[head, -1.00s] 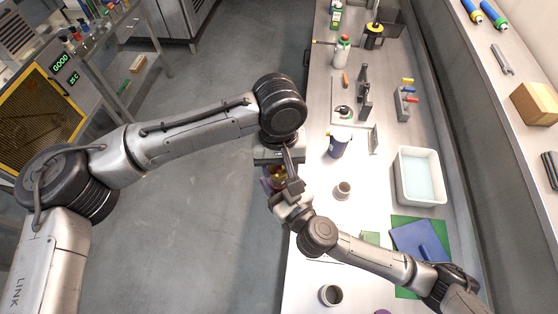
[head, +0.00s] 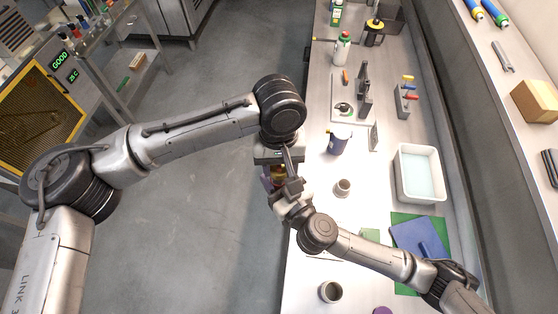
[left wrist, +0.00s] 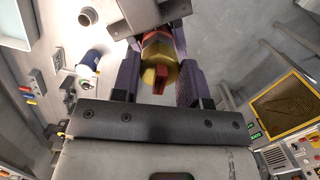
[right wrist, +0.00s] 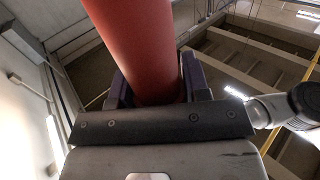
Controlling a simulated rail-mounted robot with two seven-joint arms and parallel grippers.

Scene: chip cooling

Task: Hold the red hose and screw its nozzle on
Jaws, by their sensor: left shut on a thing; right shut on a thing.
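The brass-yellow nozzle (left wrist: 155,65) with a red tip sits between the fingers of my left gripper (left wrist: 158,82), which is shut on it. In the left wrist view a red part (left wrist: 156,37) shows just behind the nozzle, toward my right gripper. The red hose (right wrist: 140,40) fills the middle of the right wrist view. My right gripper (right wrist: 158,88) is shut around it. The joint between nozzle and hose is mostly hidden.
The bench (head: 315,215) runs along the right of the grippers. On it stand a blue-and-white cup (head: 339,140), a small grey cup (head: 343,187), another cup (head: 330,291) and a white tub of liquid (head: 419,173). Open floor (head: 190,240) lies to the left.

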